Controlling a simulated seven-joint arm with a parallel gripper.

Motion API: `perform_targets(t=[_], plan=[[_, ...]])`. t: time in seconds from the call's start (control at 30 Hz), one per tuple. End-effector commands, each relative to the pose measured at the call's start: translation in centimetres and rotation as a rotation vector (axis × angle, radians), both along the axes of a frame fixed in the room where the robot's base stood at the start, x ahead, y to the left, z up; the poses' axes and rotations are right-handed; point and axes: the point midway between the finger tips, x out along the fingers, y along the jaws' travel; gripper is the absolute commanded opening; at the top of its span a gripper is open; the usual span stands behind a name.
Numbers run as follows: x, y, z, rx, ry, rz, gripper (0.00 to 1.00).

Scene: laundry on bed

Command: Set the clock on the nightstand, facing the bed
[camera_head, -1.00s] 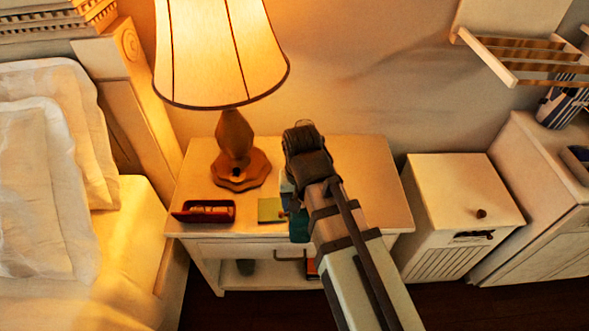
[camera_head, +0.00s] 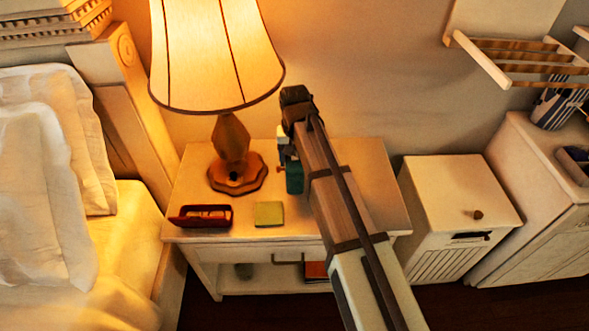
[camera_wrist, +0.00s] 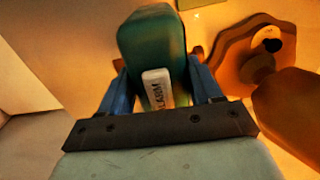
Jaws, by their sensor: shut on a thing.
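The clock (camera_head: 294,179) is green, with a white bar marked ALARM; the wrist view shows it large (camera_wrist: 150,35). My gripper (camera_wrist: 158,72) is shut on it, a blue finger on each side. In the head view my arm hides much of the clock. It is over the back middle of the nightstand (camera_head: 375,205), right of the lamp's base. I cannot tell whether it touches the top or which way its face points.
The lamp (camera_head: 233,150) stands left of the clock. A red tray (camera_head: 201,216) and a yellow-green pad (camera_head: 269,214) lie near the nightstand's front edge. The bed (camera_head: 130,230) is left. A white cabinet (camera_head: 460,195) stands right. The top's right part looks clear.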

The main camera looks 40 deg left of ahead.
Motion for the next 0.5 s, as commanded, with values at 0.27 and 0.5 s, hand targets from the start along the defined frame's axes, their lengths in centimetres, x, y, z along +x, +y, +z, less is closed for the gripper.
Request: perform_targets(t=[0.27,0.5], plan=[[-0.1,-0.1,-2.1,0.001,-0.001,0.000,0.16],[-0.1,-0.1,-4.8,0.001,-0.001,0.000,0.16]])
